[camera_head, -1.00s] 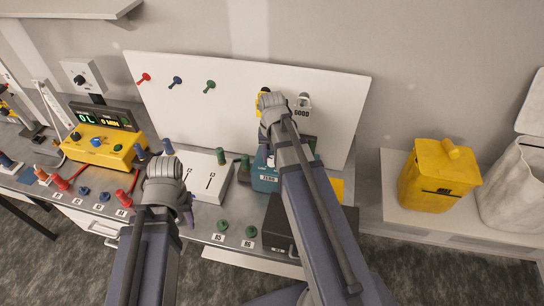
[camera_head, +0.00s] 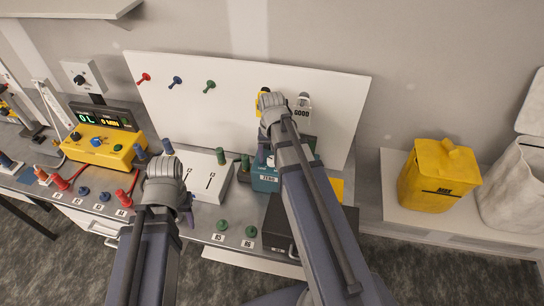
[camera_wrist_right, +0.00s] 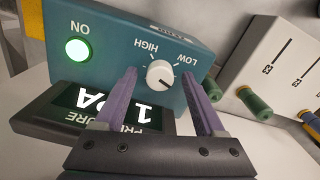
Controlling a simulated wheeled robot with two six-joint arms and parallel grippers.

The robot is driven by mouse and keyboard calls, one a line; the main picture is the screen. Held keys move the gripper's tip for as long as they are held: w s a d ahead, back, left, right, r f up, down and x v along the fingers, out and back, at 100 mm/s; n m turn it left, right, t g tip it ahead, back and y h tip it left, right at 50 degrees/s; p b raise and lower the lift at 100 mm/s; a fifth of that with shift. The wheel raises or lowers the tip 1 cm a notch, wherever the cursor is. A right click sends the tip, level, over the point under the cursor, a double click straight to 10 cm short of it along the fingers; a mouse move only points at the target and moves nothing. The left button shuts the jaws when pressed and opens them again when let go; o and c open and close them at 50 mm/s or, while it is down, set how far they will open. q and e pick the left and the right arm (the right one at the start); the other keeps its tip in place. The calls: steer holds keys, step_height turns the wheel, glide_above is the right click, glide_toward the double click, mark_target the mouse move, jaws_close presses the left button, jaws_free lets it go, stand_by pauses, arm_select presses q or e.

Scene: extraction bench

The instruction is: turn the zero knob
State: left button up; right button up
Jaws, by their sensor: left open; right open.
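The teal box (camera_head: 262,184) with a ZERO label stands on the bench, partly hidden behind my right arm in the head view. In the right wrist view its face (camera_wrist_right: 115,45) carries a pale round knob (camera_wrist_right: 160,73) between LOW and HIGH marks, and a lit green ON light (camera_wrist_right: 77,50). My right gripper (camera_wrist_right: 160,78) is open, with one purple finger on each side of the knob in the picture. I cannot tell whether the fingers touch it. My left gripper (camera_head: 188,212) is open and empty over the bench's front part, left of the box.
A lit PRESSURE display (camera_wrist_right: 110,105) sits beside the teal box. A white slider panel (camera_head: 208,178) and green knobbed pegs (camera_head: 222,225) are near my left gripper. A yellow meter (camera_head: 100,145) stands at left, a yellow bin (camera_head: 437,180) at right. A white backboard (camera_head: 200,110) rises behind.

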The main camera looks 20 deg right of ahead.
mark_target(272, 159)
steer(key=shift+r, duration=0.1)
step_height(272, 159, up, 8)
steer(key=p, duration=0.8)
steer(key=shift+f, duration=0.25)
steer(key=s+a+f+n+b, duration=0.2)
steer(key=s+a+f+b, duration=0.1)
steer(key=a, duration=0.3)
steer(key=s+a+f+n+b, duration=0.3)
steer(key=s+a+f+b, duration=0.1)
steer(key=a+f+b, duration=0.2)
steer(key=s+a+f+n+h+b, duration=0.1)
steer(key=s+a+f+n+b, duration=0.2)
steer(key=a, duration=0.5)
steer(key=shift+s+a+f+b, duration=0.25)
steer(key=shift+s+f+b, duration=0.4)
steer(key=shift+b, duration=0.25)
steer(key=shift+w+r, duration=0.1)
